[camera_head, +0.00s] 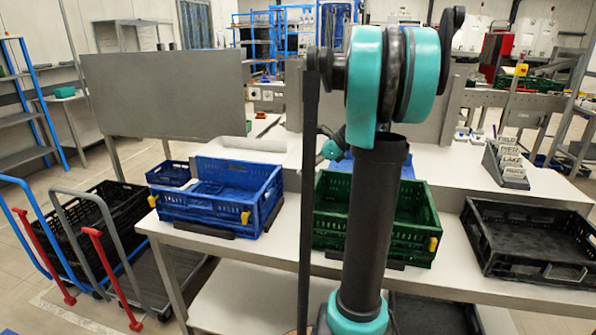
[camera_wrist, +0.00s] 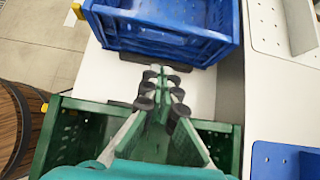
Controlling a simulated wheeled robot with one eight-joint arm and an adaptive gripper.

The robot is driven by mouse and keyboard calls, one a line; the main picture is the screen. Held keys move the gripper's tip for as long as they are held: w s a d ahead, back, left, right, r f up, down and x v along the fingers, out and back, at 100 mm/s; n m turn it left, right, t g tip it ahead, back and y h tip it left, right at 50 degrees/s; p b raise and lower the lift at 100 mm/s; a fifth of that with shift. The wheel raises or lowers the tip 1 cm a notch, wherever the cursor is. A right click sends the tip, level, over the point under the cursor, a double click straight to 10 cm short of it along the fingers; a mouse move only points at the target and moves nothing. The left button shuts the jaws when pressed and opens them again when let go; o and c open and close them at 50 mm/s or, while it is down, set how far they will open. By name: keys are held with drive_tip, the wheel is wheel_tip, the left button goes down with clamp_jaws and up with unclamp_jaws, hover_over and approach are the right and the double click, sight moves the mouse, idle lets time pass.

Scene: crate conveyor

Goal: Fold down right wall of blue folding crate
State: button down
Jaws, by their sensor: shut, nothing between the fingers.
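The blue folding crate (camera_head: 212,213) stands on the white table at left of centre in the head view. Its right wall (camera_head: 271,199) looks upright, and its back wall stands up too. In the wrist view the blue crate (camera_wrist: 160,42) fills the top, with one side facing my gripper. My gripper (camera_wrist: 162,82) is shut and empty. It appears over the near edge of the green crate, apart from the blue crate. In the head view my arm stands in front and my fingers cannot be made out.
A green crate (camera_head: 420,243) stands right of the blue crate, partly behind my arm; it spans the lower wrist view (camera_wrist: 60,135). A black crate (camera_head: 530,271) sits farther right. A smaller blue crate (camera_head: 168,173) is behind left. A grey panel (camera_head: 165,93) stands behind the table (camera_head: 262,250).

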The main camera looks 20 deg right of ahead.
sight(269, 182)
drive_tip(key=w+a+f, duration=0.4)
drive_tip(key=a+f, duration=0.1)
drive_tip(key=a, duration=0.3)
drive_tip(key=shift+w+a+f, duration=0.15)
drive_tip(key=shift+w+f, duration=0.15)
drive_tip(key=shift+w, duration=0.05)
